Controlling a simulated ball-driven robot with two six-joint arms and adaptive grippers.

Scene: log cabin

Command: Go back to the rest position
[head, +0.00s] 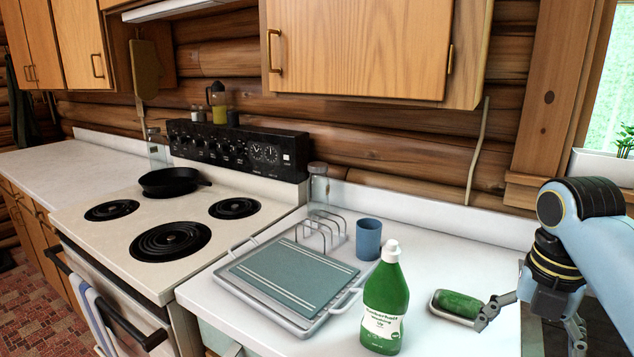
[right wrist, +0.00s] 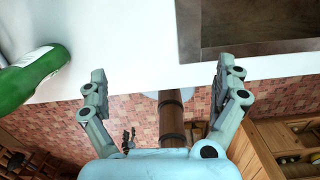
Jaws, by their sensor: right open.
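My right gripper (head: 530,325) is at the lower right of the head view, over the counter's front edge near the sink. In the right wrist view its two fingers (right wrist: 160,85) are spread apart with nothing between them. A green sponge (head: 458,304) lies in a small metal dish just left of the gripper; in the head view one finger overlaps the dish's right end, and I cannot tell whether they touch. A green soap bottle (head: 386,300) stands upright left of the dish and also shows in the right wrist view (right wrist: 32,78). My left gripper is not visible.
On the counter stand a blue cup (head: 368,240), a grey tray (head: 232,286) with a teal board (head: 290,270), and a wire rack (head: 322,235). A stove (head: 130,235) with a black pan (head: 170,181) is at left. The dark sink (right wrist: 265,25) lies ahead in the wrist view.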

